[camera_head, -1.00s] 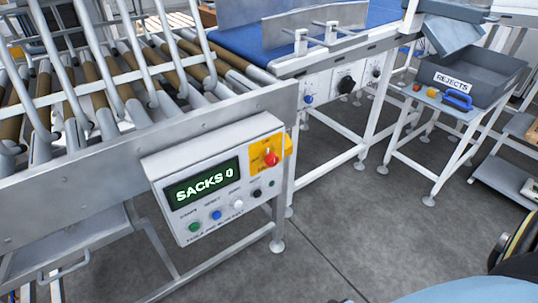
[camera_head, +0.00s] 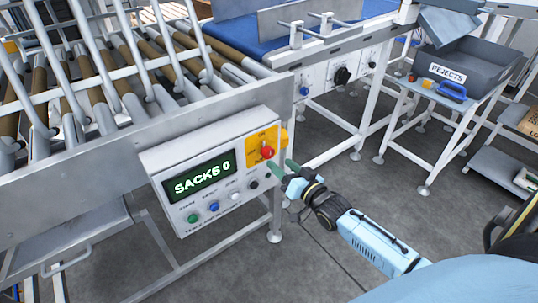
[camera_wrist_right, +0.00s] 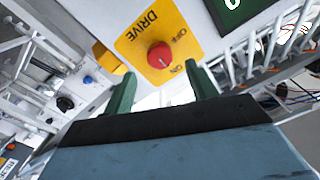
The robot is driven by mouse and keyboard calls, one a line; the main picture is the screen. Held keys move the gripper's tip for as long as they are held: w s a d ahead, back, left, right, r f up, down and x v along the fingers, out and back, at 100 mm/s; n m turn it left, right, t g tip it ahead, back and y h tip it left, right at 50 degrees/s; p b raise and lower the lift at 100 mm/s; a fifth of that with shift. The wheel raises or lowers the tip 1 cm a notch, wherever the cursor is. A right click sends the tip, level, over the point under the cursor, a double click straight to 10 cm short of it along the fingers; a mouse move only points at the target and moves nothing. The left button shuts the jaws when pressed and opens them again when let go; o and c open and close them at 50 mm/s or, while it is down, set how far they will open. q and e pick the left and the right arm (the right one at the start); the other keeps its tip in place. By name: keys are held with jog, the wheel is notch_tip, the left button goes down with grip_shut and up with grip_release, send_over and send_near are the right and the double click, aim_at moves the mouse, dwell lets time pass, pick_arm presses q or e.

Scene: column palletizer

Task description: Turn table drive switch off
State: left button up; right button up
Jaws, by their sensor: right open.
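The drive switch is a red rotary knob (camera_head: 267,152) on a yellow plate (camera_head: 256,141) at the upper right of the grey control box (camera_head: 160,165). In the right wrist view the knob (camera_wrist_right: 160,55) shows on the yellow plate marked DRIVE, OFF and ON, with a pale mark on the knob's ON side. My right gripper (camera_head: 281,168) is open, its green fingers pointing at the switch from the right. In the right wrist view the fingertips (camera_wrist_right: 158,82) lie either side of and just short of the knob. The left gripper is not in view.
The box carries a "SACKS 0" display (camera_head: 200,176) and several small buttons, including a green one (camera_head: 193,218). The roller table (camera_head: 120,95) stands behind it. A blue conveyor belt (camera_head: 235,32) and a grey rejects bin (camera_head: 490,65) stand farther back. The floor (camera_head: 330,215) is open.

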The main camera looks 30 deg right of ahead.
aim_at(270, 155)
jog(key=w, duration=0.3)
jog(key=w+b, duration=0.1)
jog(key=w, duration=0.1)
jog(key=shift+w+a+f, duration=0.1)
jog(key=shift+w+a, duration=0.15)
jog(key=shift+w, duration=0.75)
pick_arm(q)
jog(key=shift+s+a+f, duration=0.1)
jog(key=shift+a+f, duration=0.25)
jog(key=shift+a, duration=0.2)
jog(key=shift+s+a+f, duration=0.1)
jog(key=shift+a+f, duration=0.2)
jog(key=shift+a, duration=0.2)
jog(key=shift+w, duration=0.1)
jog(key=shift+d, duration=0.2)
pick_arm(e)
jog(key=c, duration=1)
